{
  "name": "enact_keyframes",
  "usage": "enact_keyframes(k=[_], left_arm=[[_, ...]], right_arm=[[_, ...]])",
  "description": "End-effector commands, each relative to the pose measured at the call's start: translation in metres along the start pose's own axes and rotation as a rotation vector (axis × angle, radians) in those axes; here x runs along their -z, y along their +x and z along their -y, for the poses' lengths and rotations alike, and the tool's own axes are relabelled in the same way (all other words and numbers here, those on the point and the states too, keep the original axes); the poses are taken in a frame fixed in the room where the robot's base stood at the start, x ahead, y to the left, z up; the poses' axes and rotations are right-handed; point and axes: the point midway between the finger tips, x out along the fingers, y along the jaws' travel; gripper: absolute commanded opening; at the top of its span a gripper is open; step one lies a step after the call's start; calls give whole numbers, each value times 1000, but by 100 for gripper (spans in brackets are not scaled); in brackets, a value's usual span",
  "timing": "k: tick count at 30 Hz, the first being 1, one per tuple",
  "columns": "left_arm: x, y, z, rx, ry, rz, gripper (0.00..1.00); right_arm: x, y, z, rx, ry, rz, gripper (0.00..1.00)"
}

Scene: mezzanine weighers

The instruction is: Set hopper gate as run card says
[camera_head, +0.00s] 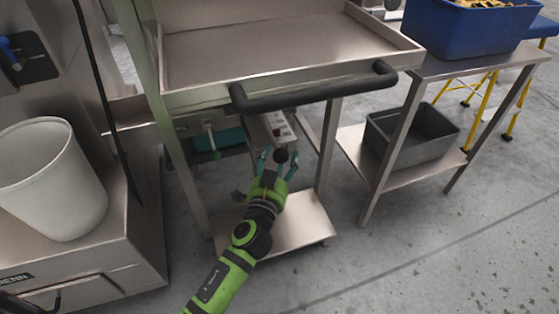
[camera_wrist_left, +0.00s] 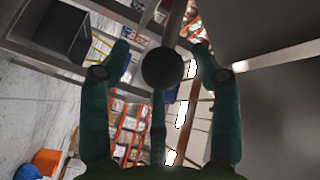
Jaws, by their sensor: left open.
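A dark ball knob (camera_head: 281,156) shows under the steel tray, at the tips of my left gripper (camera_head: 279,157). In the left wrist view the ball knob (camera_wrist_left: 162,68) sits between the two teal fingers, on the end of a pale rod (camera_wrist_left: 174,22). The fingers are apart, with a visible gap on each side of the ball. A grey box-like part (camera_head: 268,128) with a white and red label lies just behind the knob; its print is too small to read. I cannot make out a run card. My right gripper is not in view.
The steel tray (camera_head: 290,45) with its thick black bar (camera_head: 310,92) overhangs my left gripper. A green-tipped handle (camera_head: 213,143) hangs to the left. A lower shelf (camera_head: 300,228) is below. A white bin (camera_head: 50,180) stands left; a grey crate (camera_head: 412,135) sits right.

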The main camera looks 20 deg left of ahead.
Motion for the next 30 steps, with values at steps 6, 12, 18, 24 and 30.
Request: enact_keyframes(k=[6, 12, 18, 24, 30], left_arm=[[-1, -15, 0, 0, 0, 3, 63], [-1, -54, 0, -1, -3, 5, 63], [-1, -92, 0, 0, -3, 5, 63], [-1, -114, 0, 1, -2, 3, 63], [0, -121, 0, 0, 0, 1, 63]], right_arm=[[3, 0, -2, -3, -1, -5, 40], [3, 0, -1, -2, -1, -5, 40], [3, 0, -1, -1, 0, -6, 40], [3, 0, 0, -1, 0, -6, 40], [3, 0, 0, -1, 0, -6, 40]])
